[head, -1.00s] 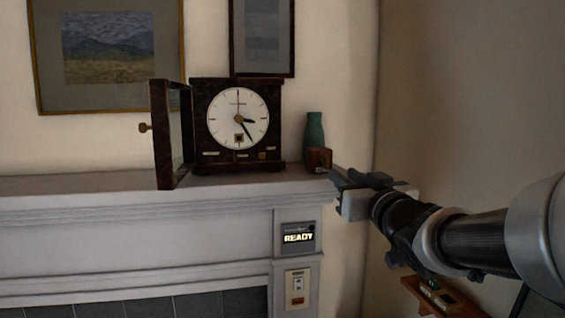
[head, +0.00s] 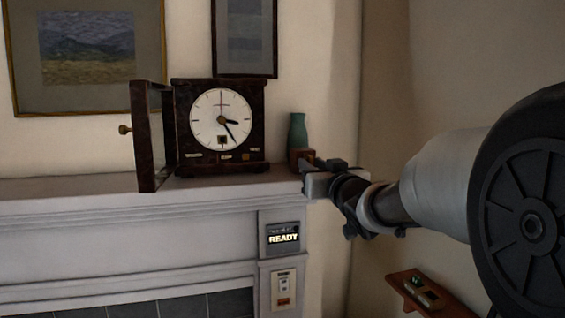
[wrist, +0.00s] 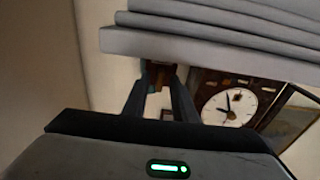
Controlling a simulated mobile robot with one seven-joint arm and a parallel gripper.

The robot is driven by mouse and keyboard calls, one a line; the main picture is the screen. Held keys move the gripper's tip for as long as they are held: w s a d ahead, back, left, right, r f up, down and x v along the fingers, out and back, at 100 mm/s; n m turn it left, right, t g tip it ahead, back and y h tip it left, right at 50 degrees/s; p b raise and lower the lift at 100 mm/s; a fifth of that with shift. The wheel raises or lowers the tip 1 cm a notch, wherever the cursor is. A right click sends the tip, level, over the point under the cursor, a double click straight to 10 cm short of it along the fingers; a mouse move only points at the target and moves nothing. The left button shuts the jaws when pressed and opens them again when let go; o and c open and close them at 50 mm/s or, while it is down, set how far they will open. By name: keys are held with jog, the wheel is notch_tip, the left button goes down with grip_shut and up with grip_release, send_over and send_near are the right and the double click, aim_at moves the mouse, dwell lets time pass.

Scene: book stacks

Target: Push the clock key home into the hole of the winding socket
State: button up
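The clock (head: 218,125) stands on the mantel with its glazed door swung open to the left; it also shows in the wrist view (wrist: 228,105). A small square with a dark hole, probably the winding socket (head: 222,140), sits low on the white dial. A small brown wooden block (head: 297,156) stands right of the clock; it also shows in the wrist view (wrist: 160,72). My gripper (head: 309,167) is at the mantel's right end, close to the block. Its fingers are apart, with the block seen between or beyond them; contact is unclear. I cannot make out the clock key.
A green vase (head: 297,130) stands behind the block. The open clock door (head: 147,135) juts forward at the left. A panel reading READY (head: 283,237) and a switch plate (head: 284,289) are below the mantel (head: 90,187). A small wooden shelf (head: 428,292) is at lower right.

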grip_shut()
jog(key=shift+s, duration=0.15)
jog(key=v, duration=0.7)
jog(key=shift+b, duration=0.35)
dwell(0.9)
jog(key=shift+s+d, duration=0.1)
dwell(0.3)
